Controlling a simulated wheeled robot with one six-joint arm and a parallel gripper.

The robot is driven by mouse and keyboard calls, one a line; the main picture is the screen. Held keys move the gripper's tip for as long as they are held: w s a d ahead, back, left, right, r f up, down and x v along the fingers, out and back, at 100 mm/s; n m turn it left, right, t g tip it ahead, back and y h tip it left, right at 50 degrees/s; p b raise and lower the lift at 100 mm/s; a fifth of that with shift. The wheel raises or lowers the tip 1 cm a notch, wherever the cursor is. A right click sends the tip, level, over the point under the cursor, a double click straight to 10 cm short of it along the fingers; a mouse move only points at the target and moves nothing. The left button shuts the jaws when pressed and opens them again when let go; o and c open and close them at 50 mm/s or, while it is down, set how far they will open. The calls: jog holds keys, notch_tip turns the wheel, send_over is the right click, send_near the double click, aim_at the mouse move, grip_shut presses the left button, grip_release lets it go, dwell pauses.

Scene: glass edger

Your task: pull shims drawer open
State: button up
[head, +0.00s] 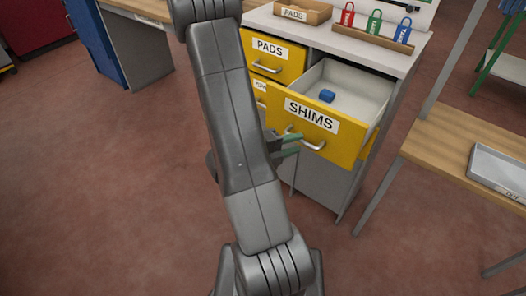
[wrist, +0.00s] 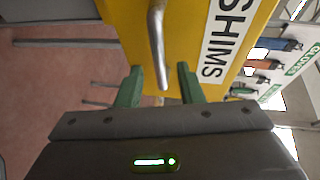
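The yellow shims drawer (head: 345,143) stands pulled out of the grey cabinet, its SHIMS label facing front, in the head view. A small blue object (head: 327,96) lies inside it. Its bar handle (head: 314,146) is on the front; the handle also shows in the wrist view (wrist: 157,45). My gripper (head: 296,144) is at the left end of this handle. In the wrist view my gripper (wrist: 159,80) is open, with the green fingers apart on either side of the handle and a visible gap to each. My arm hides part of the cabinet's left side.
A closed yellow PADS drawer (head: 270,58) is left of the shims drawer, with another partly hidden drawer (head: 260,91) below it. A wooden PADS tray (head: 302,12) and coloured tags are on the cabinet top. A wooden table (head: 450,143) with a grey tray (head: 499,170) stands right. Floor in front is clear.

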jog(key=p+v, duration=0.1)
jog(key=v, duration=0.9)
jog(key=shift+a, duration=0.1)
dwell(0.7)
jog(key=shift+b+x, duration=0.55)
jog(key=shift+x, duration=5.15)
jog(key=shift+s, duration=0.1)
